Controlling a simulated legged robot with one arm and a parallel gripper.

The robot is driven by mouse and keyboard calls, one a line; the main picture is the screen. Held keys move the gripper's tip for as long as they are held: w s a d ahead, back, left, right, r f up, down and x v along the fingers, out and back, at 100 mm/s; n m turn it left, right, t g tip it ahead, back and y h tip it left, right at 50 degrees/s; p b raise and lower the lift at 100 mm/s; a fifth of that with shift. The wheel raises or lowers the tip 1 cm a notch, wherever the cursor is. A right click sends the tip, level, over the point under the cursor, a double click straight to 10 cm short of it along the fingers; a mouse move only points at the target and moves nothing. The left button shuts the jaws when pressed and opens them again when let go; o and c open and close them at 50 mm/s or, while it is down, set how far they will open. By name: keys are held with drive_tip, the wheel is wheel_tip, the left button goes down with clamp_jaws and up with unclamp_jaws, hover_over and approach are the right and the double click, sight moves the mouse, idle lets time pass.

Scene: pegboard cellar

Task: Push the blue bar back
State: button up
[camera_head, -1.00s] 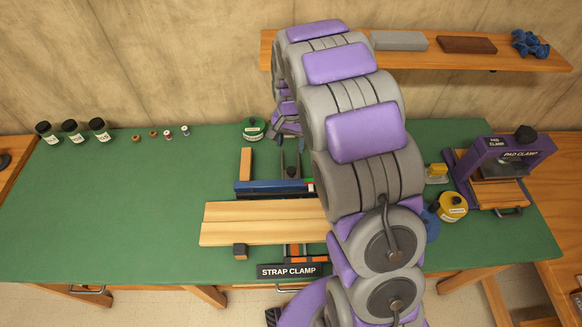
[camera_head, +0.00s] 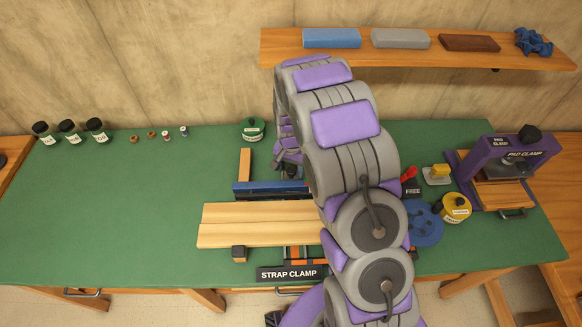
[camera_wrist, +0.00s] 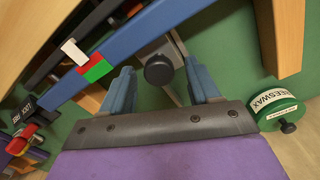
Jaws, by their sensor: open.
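The blue bar (camera_head: 258,190) of the strap clamp lies along the back edge of the pale boards (camera_head: 258,223). In the wrist view the blue bar (camera_wrist: 140,45) runs diagonally, with a white tab and a red-green marker (camera_wrist: 95,68) on it. A dark round knob (camera_wrist: 158,70) on a metal stem sits just behind the bar. My gripper (camera_wrist: 160,88) is open, its two blue-grey fingers on either side of the knob and pointing toward the bar. Whether they touch it I cannot tell. In the head view my arm hides the bar's right end.
A green beeswax tin (camera_wrist: 277,105) stands close beside my gripper. A red lever (camera_head: 409,174) is by a "FREE" label. A blue disc (camera_head: 426,228), yellow tin (camera_head: 453,208) and pad clamp (camera_head: 505,168) are at right. The green bench's left side is mostly clear.

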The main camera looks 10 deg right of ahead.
clamp_jaws()
idle(0.5)
